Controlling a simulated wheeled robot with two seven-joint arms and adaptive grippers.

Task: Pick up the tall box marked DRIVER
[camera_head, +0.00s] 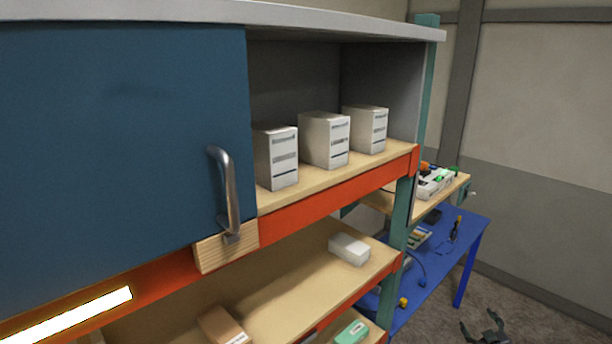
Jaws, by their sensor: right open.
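Three tall white boxes with dark label bands stand upright on the upper shelf: a left box (276,157), a middle box (325,139) and a right box (366,129). Their print is too small to read, so I cannot tell which is marked DRIVER. The left box is partly hidden behind the edge of the blue door (110,140). My right gripper (482,324) is at the bottom right edge, low over the floor, open and empty, well away from the boxes. My left gripper is out of view.
The blue door has a metal handle (228,195) and covers the shelf's left part. The lower shelf (285,275) holds a small white box (349,248) and a brown box (222,326). A green-and-white item (351,333) lies below. A blue table (455,262) with parts stands at right.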

